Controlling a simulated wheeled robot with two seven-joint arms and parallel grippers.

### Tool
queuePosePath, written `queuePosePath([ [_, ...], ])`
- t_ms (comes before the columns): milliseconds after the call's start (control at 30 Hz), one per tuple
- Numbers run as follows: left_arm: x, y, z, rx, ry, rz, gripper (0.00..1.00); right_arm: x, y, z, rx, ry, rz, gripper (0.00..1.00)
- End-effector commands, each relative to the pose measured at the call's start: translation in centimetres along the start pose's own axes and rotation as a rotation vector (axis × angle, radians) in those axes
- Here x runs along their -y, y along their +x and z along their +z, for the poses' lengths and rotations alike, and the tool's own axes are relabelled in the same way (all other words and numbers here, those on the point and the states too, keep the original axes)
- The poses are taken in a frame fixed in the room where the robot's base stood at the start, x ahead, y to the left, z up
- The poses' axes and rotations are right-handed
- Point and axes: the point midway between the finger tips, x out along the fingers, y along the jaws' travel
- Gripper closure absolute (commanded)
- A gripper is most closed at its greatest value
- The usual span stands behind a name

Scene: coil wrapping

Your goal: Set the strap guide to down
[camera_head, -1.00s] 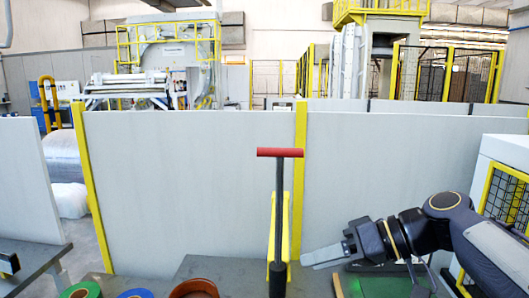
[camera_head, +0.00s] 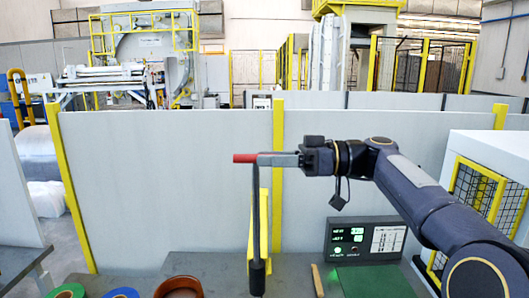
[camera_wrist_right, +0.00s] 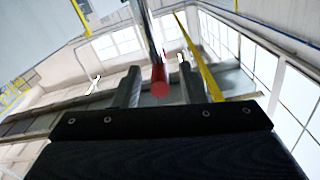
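A lever with a dark upright post (camera_head: 256,225) and a red crossbar handle (camera_head: 244,158) stands upright at the table in the head view; I take it to be the strap guide. My right gripper (camera_head: 285,159) is level with the handle, and its fingers overlap the handle's right half. In the right wrist view the red handle end (camera_wrist_right: 159,80) shows between the two spread fingers of the right gripper (camera_wrist_right: 160,88), with gaps on both sides. A yellow plate (camera_head: 264,222) stands beside the post. My left gripper is not in view.
A control panel (camera_head: 365,238) with green lit text stands right of the lever, behind a green mat (camera_head: 373,283). A green roll (camera_head: 66,291), a blue roll (camera_head: 121,293) and a brown roll (camera_head: 180,288) sit at the front left. Grey partition walls (camera_head: 165,190) stand behind.

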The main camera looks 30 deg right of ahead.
Motion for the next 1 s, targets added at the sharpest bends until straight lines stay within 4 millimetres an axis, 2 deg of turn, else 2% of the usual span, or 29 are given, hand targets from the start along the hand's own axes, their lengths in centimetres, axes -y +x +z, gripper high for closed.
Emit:
queuePosePath([
  [133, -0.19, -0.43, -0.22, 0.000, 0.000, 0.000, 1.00, 0.07, 1.19, -0.05, 0.001, 0.002, -0.002, 0.62],
  [400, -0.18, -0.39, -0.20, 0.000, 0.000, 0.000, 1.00, 0.03, 1.43, 0.07, 0.001, 0.001, 0.000, 0.62],
  [467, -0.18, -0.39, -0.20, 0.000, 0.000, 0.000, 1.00, 0.03, 1.42, 0.07, 0.001, 0.001, 0.000, 0.67],
  [700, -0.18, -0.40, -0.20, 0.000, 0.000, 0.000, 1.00, 0.04, 1.40, 0.06, 0.001, 0.001, -0.001, 0.99],
  [1000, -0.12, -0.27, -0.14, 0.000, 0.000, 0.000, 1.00, 0.03, 1.40, 0.19, 0.001, 0.002, -0.001, 1.00],
])
